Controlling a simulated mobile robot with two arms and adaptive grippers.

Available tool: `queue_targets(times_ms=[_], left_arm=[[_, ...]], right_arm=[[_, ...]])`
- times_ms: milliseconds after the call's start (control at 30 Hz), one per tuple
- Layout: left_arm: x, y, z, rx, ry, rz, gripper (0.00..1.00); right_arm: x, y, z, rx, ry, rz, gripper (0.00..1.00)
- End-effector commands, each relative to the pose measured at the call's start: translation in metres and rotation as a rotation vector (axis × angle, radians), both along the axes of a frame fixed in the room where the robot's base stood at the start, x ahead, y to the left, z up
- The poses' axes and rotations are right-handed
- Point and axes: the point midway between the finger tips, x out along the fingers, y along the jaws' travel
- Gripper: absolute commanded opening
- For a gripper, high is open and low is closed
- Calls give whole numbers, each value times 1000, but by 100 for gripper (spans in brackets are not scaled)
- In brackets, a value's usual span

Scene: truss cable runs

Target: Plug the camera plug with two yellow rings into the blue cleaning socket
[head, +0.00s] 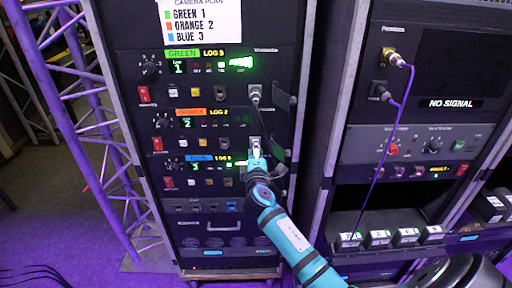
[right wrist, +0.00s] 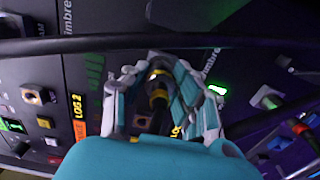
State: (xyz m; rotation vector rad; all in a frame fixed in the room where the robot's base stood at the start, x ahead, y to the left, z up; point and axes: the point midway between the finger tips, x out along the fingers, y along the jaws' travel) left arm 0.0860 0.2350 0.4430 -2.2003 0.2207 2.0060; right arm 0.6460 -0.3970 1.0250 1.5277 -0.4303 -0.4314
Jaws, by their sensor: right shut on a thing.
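My right gripper (head: 257,156) is in front of the left rack, at the right side between the orange and blue rows. In the right wrist view its fingers (right wrist: 160,92) are closed around a dark plug (right wrist: 158,88) with yellow bands; the exact ring count is hard to tell. The plug's tip points at the rack face; I cannot tell whether it touches. The blue row has a blue label (head: 199,158) and is the lowest of three lit rows. Which opening is the cleaning socket is unclear; a small blue part (head: 231,206) shows in the strip below. My left gripper is not in view.
A black cable (right wrist: 110,43) crosses the wrist view. Another plug (head: 254,95) sits in the green row, its cable hanging near my gripper. A purple truss (head: 92,130) stands left.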

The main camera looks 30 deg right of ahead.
Motion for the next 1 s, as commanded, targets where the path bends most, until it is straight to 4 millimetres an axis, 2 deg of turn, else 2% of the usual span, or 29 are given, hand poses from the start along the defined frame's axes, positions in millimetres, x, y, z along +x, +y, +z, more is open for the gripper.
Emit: queue_targets(times_ms=[700,1000], left_arm=[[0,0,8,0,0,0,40],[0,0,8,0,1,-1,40]], right_arm=[[-31,19,1,0,-1,1,0],[-36,22,1,-1,0,0,0]])
